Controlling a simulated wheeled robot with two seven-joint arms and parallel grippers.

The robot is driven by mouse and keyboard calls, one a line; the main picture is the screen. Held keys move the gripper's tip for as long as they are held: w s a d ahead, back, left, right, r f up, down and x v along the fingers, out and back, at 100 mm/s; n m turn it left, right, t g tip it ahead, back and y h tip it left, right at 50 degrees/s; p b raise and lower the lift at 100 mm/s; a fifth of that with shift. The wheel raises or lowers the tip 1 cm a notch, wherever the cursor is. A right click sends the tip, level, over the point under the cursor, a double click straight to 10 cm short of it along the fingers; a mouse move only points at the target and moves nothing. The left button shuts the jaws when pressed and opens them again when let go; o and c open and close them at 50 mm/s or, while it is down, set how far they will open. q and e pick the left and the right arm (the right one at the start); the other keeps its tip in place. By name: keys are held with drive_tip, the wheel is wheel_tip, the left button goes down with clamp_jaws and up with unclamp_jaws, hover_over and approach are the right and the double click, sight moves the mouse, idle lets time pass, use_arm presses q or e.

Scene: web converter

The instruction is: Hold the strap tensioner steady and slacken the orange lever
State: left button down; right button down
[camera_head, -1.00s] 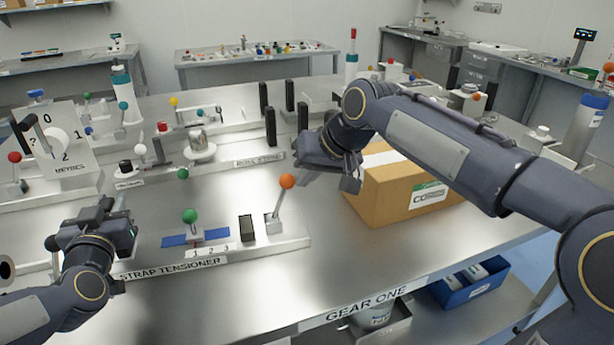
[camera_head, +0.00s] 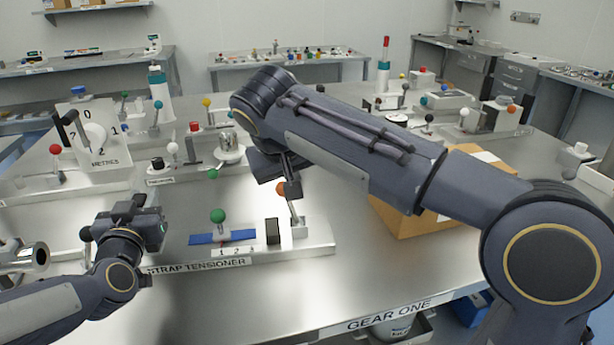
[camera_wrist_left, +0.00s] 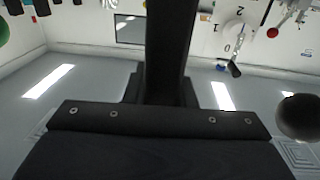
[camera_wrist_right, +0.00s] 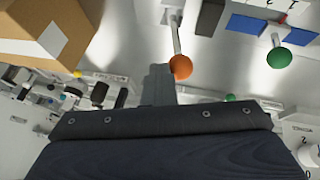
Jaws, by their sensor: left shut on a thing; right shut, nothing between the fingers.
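The strap tensioner (camera_head: 325,242) is a pale metal base with a name label, a blue strip (camera_head: 200,239), a green knob (camera_head: 218,215) and a black block (camera_head: 272,231). Its orange-tipped lever (camera_head: 296,212) stands at the right end, leaning left. The orange ball (camera_wrist_right: 180,66) also shows in the right wrist view. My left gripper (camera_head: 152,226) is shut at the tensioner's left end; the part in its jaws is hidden. My right gripper (camera_head: 291,188) is shut and empty, its fingertips right beside the orange ball. Contact is unclear.
A cardboard box (camera_head: 412,222) stands to the right, partly behind my right arm. A silver dome fixture (camera_head: 229,150) and several other stations sit behind the tensioner. A numbered dial panel (camera_head: 92,140) stands at back left. The front bench surface is clear.

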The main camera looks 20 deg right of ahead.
use_arm(q)
drive_tip(key=shift+s+f, duration=0.1)
drive_tip(key=shift+f, duration=0.6)
use_arm(e)
drive_tip(key=shift+a+f+h, duration=0.25)
drive_tip(key=shift+a+h, duration=0.15)
drive_tip(key=shift+a, duration=0.3)
use_arm(q)
drive_tip(key=shift+a, duration=0.1)
use_arm(e)
drive_tip(key=s+r, duration=0.5)
drive_tip(key=r, duration=0.6)
drive_tip(key=shift+s+d, duration=0.3)
drive_tip(key=shift+d, duration=0.1)
use_arm(q)
drive_tip(key=shift+r, duration=0.3)
drive_tip(key=c, duration=1.3)
unclamp_jaws()
drive_tip(key=shift+r, duration=0.1)
drive_tip(key=shift+o, duration=0.9)
drive_tip(key=shift+r, duration=0.2)
use_arm(e)
drive_tip(key=shift+w+r, duration=0.1)
